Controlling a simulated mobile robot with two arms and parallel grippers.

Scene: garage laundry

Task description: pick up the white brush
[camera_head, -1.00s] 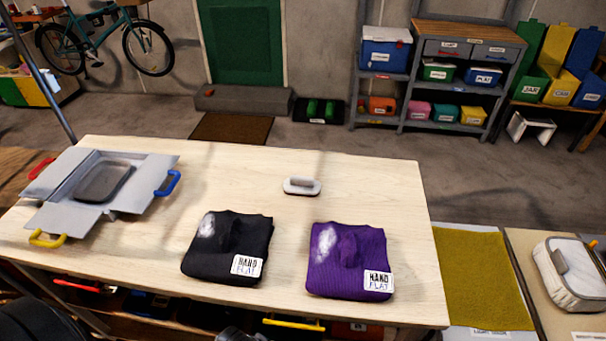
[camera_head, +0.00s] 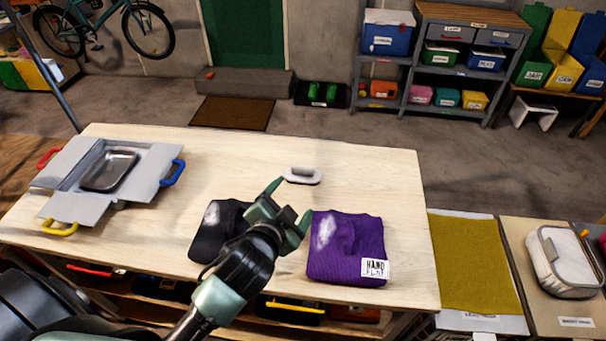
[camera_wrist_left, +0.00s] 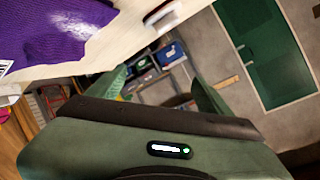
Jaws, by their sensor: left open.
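The white brush (camera_head: 302,175) lies on the wooden table (camera_head: 390,190), toward its far side and behind the folded purple garment. It has a grey top. My left gripper (camera_head: 290,205) is open and empty, in front of the brush and apart from it, over the gap between the folded garments. In the left wrist view the white brush (camera_wrist_left: 163,15) shows at the top, beyond the fingers of my left gripper (camera_wrist_left: 165,95). My right gripper is not in view.
A folded purple garment (camera_head: 335,262) lies right of my left gripper. A folded black garment (camera_head: 208,240) is partly hidden by my left arm. A grey box with open flaps (camera_head: 75,165) holds a metal tray (camera_head: 110,170) at left. The table right of the brush is clear.

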